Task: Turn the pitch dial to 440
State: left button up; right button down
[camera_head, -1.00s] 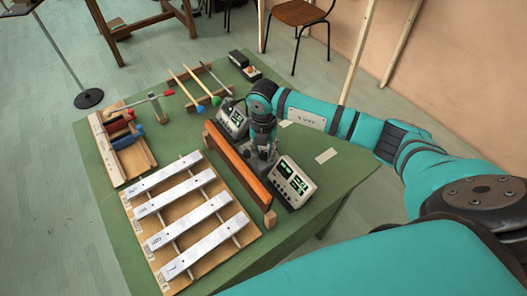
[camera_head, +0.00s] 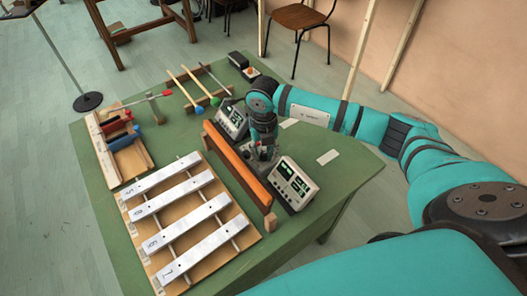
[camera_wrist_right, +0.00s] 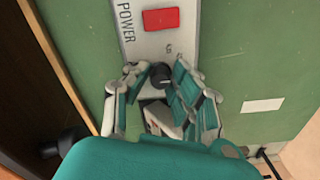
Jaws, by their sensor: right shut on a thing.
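My right gripper (camera_head: 263,152) points down at the green table, between two grey boxes with lit green displays. One box (camera_head: 294,183) is in front of it and the other (camera_head: 232,119) is behind it. In the right wrist view, the gripper's fingers (camera_wrist_right: 161,82) are closed around a small black dial (camera_wrist_right: 161,74). The dial sits on a grey panel (camera_wrist_right: 150,46) marked POWER, with a red switch (camera_wrist_right: 161,19). The dial's pointer and any 440 mark cannot be read. The dial is hidden in the head view. My left gripper is not in view.
A long orange-brown bar (camera_head: 238,166) stands close to the left of the gripper. Numbered metal bars (camera_head: 194,253) lie further left. Sticks with coloured heads (camera_head: 190,90) and a wooden tray (camera_head: 130,160) are at the back left. The table's right part is mostly clear.

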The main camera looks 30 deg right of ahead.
aim_at(264, 153)
jog(key=c, duration=1.1)
grip_release()
notch_tip(264, 153, up, 12)
